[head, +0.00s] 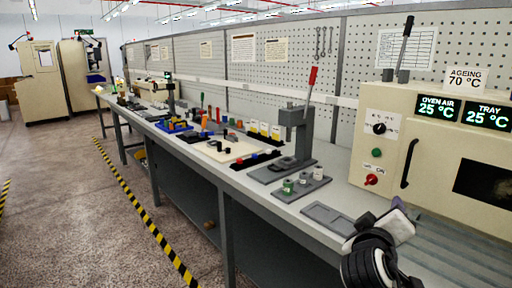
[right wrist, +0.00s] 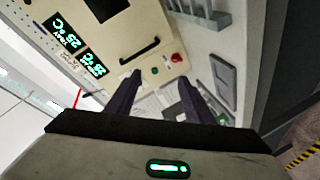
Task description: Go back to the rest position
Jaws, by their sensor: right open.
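My right gripper (head: 382,212) is at the lower right of the head view, above the front part of the bench before the oven. It is open, with nothing between its fingers. In the right wrist view its two dark fingers (right wrist: 159,82) stand apart, with the oven front and bench behind them. My left gripper is not in view.
The ageing oven (head: 395,150) stands at the right, door closed, displays reading 25 °C. Beside my right gripper lie an empty grey tray (head: 328,217) and a grey holder (head: 312,187) with several small spools. An arbor press (head: 296,135) stands behind. The left floor is clear.

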